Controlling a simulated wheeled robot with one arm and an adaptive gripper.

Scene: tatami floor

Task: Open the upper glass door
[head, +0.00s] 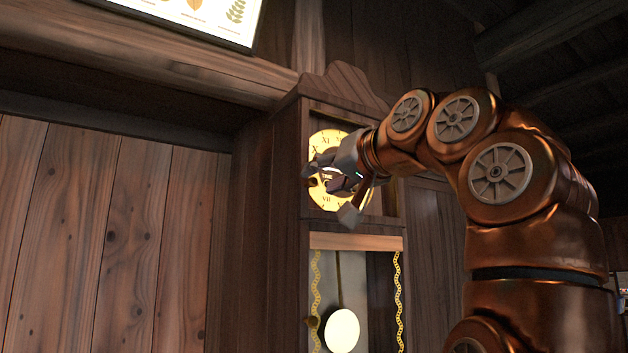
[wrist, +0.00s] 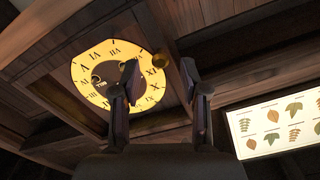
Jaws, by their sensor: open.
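The upper door (head: 350,224) of a tall dark wooden clock frames a yellow dial with Roman numerals. It looks shut; its glass is hard to make out. My gripper (head: 322,180) is in front of the dial in the head view and hides part of it. In the wrist view the dial (wrist: 88,62) is upper left. A small round brass knob (wrist: 161,61) shows on the door's wooden frame there. My gripper (wrist: 160,80) is open, one finger on each side of the knob in that picture. Nothing is held; contact with the knob cannot be told.
Below is the clock's lower compartment with a pendulum disc (head: 342,331), gold chains and a small knob (head: 312,323). A plank wall (head: 110,240) is to the left. A leaf poster (head: 205,14) hangs above; it also shows in the wrist view (wrist: 275,127).

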